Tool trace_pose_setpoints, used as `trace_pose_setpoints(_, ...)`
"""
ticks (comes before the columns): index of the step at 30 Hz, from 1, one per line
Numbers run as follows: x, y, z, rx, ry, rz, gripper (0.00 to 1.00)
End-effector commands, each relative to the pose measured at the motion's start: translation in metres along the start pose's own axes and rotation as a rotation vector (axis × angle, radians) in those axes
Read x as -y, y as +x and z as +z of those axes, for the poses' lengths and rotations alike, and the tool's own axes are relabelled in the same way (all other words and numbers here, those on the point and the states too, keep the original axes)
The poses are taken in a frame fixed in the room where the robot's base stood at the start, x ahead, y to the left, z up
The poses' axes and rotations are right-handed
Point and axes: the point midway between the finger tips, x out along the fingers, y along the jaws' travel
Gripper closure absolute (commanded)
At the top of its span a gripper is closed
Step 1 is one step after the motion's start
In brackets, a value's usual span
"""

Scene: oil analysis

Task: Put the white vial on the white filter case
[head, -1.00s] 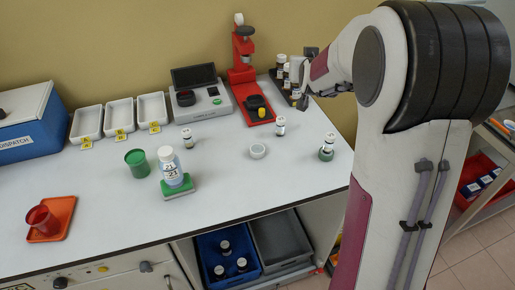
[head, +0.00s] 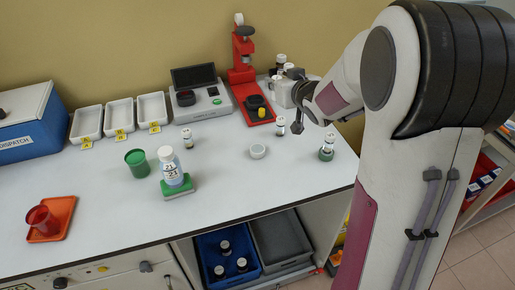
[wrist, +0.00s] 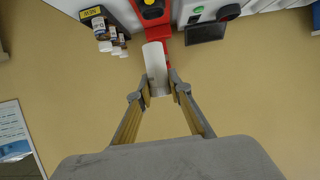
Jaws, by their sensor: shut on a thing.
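My gripper (wrist: 158,92) is shut on the white vial (wrist: 155,62), which is held between its fingertips in the wrist view.
A red press (head: 243,65) and dark vial rack (wrist: 97,14) are at the back. A bottle (head: 171,168) stands on a green base.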

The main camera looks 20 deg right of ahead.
Motion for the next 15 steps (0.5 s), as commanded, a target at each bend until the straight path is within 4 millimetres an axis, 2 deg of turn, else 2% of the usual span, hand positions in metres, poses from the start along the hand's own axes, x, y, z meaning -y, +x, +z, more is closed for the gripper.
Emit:
trace_pose_setpoints(3, 0.028, -0.005, 0.022, 0.004, -0.033, -0.086, 0.96)
trace_pose_setpoints(10, 0.069, -0.013, 0.057, 0.002, -0.081, -0.199, 0.96)
trace_pose_setpoints(15, 0.069, -0.013, 0.056, -0.001, -0.076, -0.178, 0.96)
